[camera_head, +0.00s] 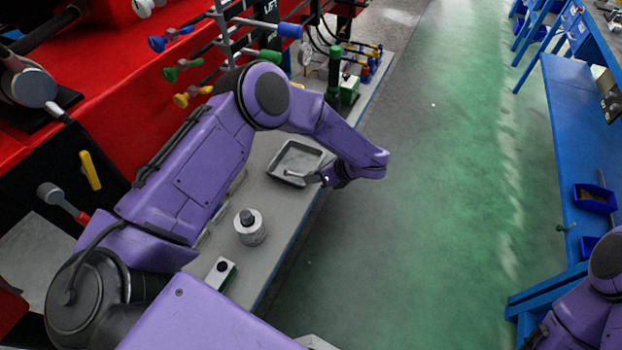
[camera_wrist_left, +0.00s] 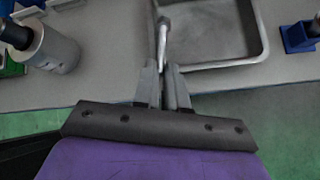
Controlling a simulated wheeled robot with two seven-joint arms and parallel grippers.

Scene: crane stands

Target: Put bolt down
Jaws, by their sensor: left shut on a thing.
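My left gripper (camera_head: 312,179) is shut on a grey metal bolt (camera_head: 293,174) at the near right side of a shallow grey tray (camera_head: 300,154). In the left wrist view the fingers (camera_wrist_left: 164,72) pinch the lower end of the bolt (camera_wrist_left: 162,42). Its far end points away from me, over the left part of the tray (camera_wrist_left: 220,34). I cannot tell whether the bolt touches the tray. My right arm shows at the lower right, but its gripper is out of view.
The tray stands on a narrow grey ledge (camera_head: 272,218) beside the red machine (camera_head: 100,90). A metal cylinder with a dark top (camera_head: 250,230) and a small green-and-white box (camera_head: 221,272) stand nearer. A blue workbench (camera_head: 575,140) is at right, across open green floor (camera_head: 430,200).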

